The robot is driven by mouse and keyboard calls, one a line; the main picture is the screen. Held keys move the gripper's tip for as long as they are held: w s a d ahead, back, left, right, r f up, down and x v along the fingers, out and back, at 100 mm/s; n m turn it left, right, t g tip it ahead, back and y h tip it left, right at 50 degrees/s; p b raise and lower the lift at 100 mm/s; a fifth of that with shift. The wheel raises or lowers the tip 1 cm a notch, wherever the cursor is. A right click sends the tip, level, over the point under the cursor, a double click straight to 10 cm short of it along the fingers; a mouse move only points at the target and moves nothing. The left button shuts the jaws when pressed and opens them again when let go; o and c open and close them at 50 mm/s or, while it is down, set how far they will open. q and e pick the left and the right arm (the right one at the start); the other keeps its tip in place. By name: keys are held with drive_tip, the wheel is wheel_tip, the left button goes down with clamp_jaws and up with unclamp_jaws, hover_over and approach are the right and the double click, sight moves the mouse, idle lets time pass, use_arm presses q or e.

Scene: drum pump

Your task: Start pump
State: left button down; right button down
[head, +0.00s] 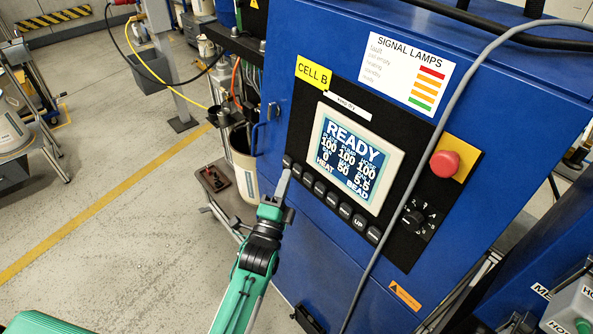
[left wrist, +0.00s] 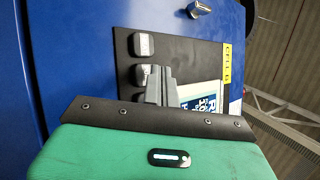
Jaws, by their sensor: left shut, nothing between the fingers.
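The blue cabinet's black control panel (head: 402,237) carries a lit screen (head: 352,157) reading READY, with number rows and HEAT and BEAD below. A slanting row of black buttons runs under the screen, with an UP button (head: 359,221) near its lower end. My left gripper (head: 284,178) is shut and empty, its fingertips by the row's upper-left end. In the left wrist view, the fingers (left wrist: 158,82) overlap the edge of one button (left wrist: 140,73); another button (left wrist: 144,45) is clear above. I cannot tell whether the fingertips touch. My right gripper is not in view.
A red emergency stop (head: 445,164) on a yellow plate and a rotary knob (head: 413,217) sit right of the screen. A grey cable (head: 405,140) hangs across the cabinet front. A signal lamps chart (head: 408,58) is above. Open floor lies left.

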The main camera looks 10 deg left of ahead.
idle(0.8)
use_arm(q)
drive_tip(key=shift+w+d, duration=0.1)
idle(0.4)
drive_tip(key=shift+w+d+f, duration=0.1)
drive_tip(key=shift+w+d, duration=0.1)
drive_tip(key=shift+w, duration=0.05)
drive_tip(key=shift+w+d, duration=0.25)
drive_tip(key=shift+w, duration=0.1)
idle(0.8)
drive_tip(key=shift+s, duration=0.1)
drive_tip(key=shift+s+a, duration=0.55)
drive_tip(key=shift+s, duration=0.05)
